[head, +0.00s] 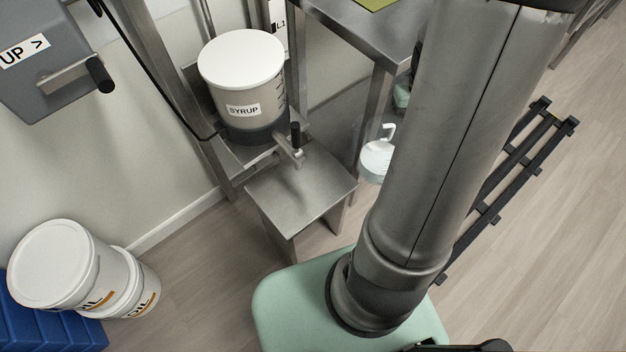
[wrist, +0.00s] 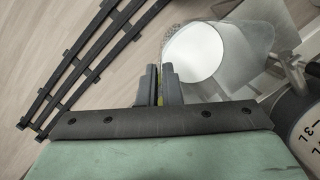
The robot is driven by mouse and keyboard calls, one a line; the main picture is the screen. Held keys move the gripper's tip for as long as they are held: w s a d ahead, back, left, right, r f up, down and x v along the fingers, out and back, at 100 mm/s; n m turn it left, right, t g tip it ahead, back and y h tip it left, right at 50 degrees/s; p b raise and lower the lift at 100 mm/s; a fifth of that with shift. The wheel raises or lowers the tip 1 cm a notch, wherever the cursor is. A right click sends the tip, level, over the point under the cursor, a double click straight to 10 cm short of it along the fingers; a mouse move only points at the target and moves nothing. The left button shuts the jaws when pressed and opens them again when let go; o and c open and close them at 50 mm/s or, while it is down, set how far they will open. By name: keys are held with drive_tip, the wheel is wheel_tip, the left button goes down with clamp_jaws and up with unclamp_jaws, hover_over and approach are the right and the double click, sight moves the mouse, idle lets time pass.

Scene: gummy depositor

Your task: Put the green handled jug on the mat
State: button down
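A clear jug with a pale, white-looking handle (head: 377,160) hangs beside the metal stand in the head view; no green shows on its handle. In the wrist view the jug (wrist: 200,52) shows from close by, just right of my fingertips, with a white round face. My gripper (wrist: 160,82) has its fingers nearly together and appears shut on the jug's handle, which is hidden there. In the head view my arm covers most of the gripper. The yellow-green mat (head: 376,4) lies on the metal table at the top edge, partly cut off.
A syrup tank (head: 243,85) with a spigot stands over a low metal stand (head: 300,188), left of the jug. The table's front leg (head: 372,115) is close to the jug. White oil buckets (head: 62,265) stand at the lower left. A black rail (head: 510,180) lies at the right.

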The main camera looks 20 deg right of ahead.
sight(369, 134)
drive_tip(key=w+a+f, duration=0.1)
drive_tip(key=a, duration=0.1)
drive_tip(key=w+a+f, duration=0.2)
drive_tip(key=a, duration=0.1)
drive_tip(key=w+a+f, duration=0.1)
drive_tip(key=a, duration=0.1)
drive_tip(key=shift+w+a+f, duration=0.3)
drive_tip(key=shift+w+a, duration=0.1)
drive_tip(key=w+a+f+b, duration=0.1)
drive_tip(key=w+a+f, duration=0.2)
drive_tip(key=f, duration=0.6)
drive_tip(key=shift+a, duration=0.45)
